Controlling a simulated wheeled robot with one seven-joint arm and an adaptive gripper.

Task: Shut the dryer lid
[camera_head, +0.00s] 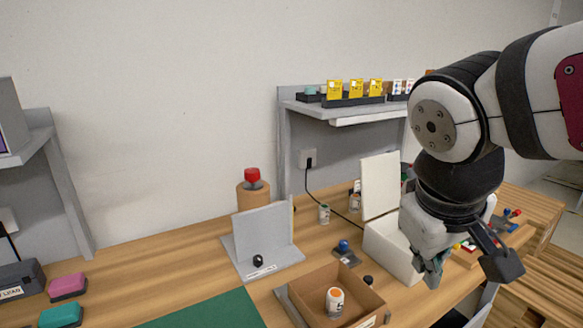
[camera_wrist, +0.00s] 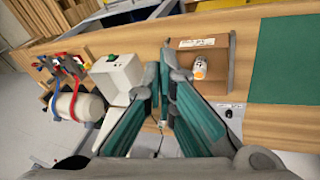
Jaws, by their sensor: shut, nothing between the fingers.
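A white box (camera_head: 388,250) on the bench at the right has its white lid (camera_head: 380,185) standing upright and open at the back; I take it for the dryer. My gripper (camera_head: 434,276) hangs at the box's front right side, overlapping it in the head view, and hides part of the box. Whether it touches the box cannot be told. In the wrist view my gripper (camera_wrist: 162,78) has its teal-padded fingers brought together with nothing held. A white box with a green part on top (camera_wrist: 116,74) lies just left of the fingers there.
An open brown box (camera_head: 330,296) holding a white bottle with an orange cap (camera_head: 335,300) stands left of the white box. A grey upright panel (camera_head: 265,235) is behind it. A shelf (camera_head: 345,110) is at the back. A green mat (camera_head: 210,312) lies front left.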

